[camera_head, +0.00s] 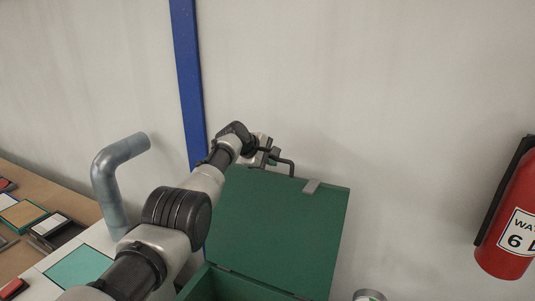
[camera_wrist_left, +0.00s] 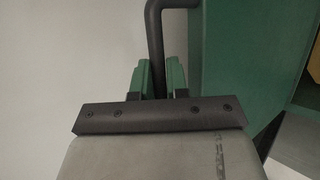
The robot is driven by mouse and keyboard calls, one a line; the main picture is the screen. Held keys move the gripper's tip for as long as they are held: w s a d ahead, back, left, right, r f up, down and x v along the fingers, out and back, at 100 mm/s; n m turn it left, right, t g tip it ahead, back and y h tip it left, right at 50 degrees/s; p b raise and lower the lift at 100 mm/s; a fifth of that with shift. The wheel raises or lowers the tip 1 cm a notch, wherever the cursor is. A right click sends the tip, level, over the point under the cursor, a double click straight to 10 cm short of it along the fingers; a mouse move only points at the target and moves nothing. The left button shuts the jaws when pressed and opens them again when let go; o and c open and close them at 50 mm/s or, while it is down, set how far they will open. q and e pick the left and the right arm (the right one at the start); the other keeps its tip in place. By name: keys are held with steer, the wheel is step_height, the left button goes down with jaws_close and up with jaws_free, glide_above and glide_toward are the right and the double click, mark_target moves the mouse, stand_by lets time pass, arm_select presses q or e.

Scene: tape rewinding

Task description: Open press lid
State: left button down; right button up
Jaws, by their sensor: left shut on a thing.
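The press lid (camera_head: 275,230) is a green panel that stands raised, tilted back toward the wall, above the green press body (camera_head: 228,287). A dark bent handle (camera_head: 287,162) sticks out at the lid's top edge. My left gripper (camera_head: 268,156) is at that handle. In the left wrist view the dark handle bar (camera_wrist_left: 154,45) runs between the two green fingertips of my left gripper (camera_wrist_left: 157,78), which is shut on it. The green surface at the right of the wrist view (camera_wrist_left: 235,60) appears to be the lid. My right gripper is not in view.
A grey bent pipe (camera_head: 110,185) rises at the left beside a table (camera_head: 15,262) with several small trays. A blue post (camera_head: 188,80) runs up the wall behind my arm. A red fire extinguisher (camera_head: 510,215) hangs at the right. The wall area between lid and extinguisher is clear.

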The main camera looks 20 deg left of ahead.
arm_select(q)
steer(key=shift+f, duration=0.4)
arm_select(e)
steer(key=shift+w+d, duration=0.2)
arm_select(q)
steer(key=c, duration=1.3)
jaws_free()
steer(key=shift+o, duration=0.8)
steer(key=shift+w+r, duration=0.15)
steer(key=shift+a+r, duration=0.1)
steer(key=shift+v, duration=1.1)
steer(key=b+v, duration=0.3)
steer(key=v, duration=0.5)
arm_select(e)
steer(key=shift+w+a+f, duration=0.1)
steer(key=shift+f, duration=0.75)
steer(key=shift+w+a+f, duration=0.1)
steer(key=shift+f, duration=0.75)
arm_select(q)
steer(key=shift+r, duration=0.1)
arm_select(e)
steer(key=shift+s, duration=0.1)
